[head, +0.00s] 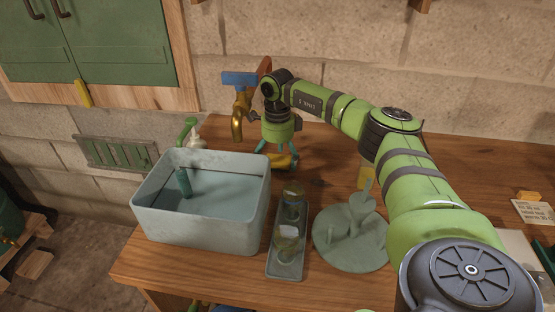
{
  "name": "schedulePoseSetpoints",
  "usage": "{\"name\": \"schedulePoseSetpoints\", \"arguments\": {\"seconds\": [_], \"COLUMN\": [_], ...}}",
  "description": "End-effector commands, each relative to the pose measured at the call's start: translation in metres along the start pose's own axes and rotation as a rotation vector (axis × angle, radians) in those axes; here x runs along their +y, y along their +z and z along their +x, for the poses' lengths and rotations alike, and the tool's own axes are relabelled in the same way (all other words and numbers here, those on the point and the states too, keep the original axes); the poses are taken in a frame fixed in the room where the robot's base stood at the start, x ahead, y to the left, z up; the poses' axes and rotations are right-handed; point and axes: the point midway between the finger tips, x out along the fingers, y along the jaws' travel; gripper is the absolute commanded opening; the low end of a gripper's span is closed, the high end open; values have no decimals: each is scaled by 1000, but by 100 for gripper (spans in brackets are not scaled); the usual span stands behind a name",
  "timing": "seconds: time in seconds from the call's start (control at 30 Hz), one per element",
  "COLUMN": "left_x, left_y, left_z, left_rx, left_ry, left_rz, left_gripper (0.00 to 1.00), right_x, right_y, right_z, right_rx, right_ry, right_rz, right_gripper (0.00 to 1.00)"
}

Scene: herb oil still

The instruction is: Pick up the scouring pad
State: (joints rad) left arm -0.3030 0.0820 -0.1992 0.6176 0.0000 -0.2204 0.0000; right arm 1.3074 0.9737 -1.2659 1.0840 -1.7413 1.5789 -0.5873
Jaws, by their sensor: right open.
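A yellow piece (284,162), which looks like the scouring pad, lies on the wooden counter behind the basin and is partly hidden by my right gripper. My right gripper (277,153) points down over it with its teal fingers apart. I cannot tell whether the fingers touch the pad or only stand around it. Nothing shows as gripped. My left gripper is not in view.
A pale basin (205,232) with a green item in it stands front left. Beside it are a narrow tray (285,272) with glassware and a round pegged rack (350,250). A brass tap (238,115) stands close left of my right gripper.

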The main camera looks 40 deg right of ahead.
Motion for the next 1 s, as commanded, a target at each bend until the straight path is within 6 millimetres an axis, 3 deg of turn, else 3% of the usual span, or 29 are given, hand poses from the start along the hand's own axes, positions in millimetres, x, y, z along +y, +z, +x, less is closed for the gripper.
{"name": "schedulePoseSetpoints", "arguments": {"seconds": [0.1,0.33,0.37,0.4,0.47,0.5,1.0], "left_x": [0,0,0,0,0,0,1], "left_y": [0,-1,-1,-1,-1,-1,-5], "left_z": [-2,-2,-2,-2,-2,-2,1], "left_rx": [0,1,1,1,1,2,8], "left_ry": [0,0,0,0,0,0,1], "left_rz": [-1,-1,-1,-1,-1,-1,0], "left_gripper": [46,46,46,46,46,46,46], "right_x": [0,0,0,0,0,0,0], "right_y": [0,0,0,0,0,0,1], "right_z": [10,12,12,12,11,11,6], "right_rx": [0,-1,-1,-2,-2,-2,-3], "right_ry": [1,0,0,0,0,0,0], "right_rz": [0,0,0,0,0,0,0], "right_gripper": [91,91,83,67,46,40,39]}}
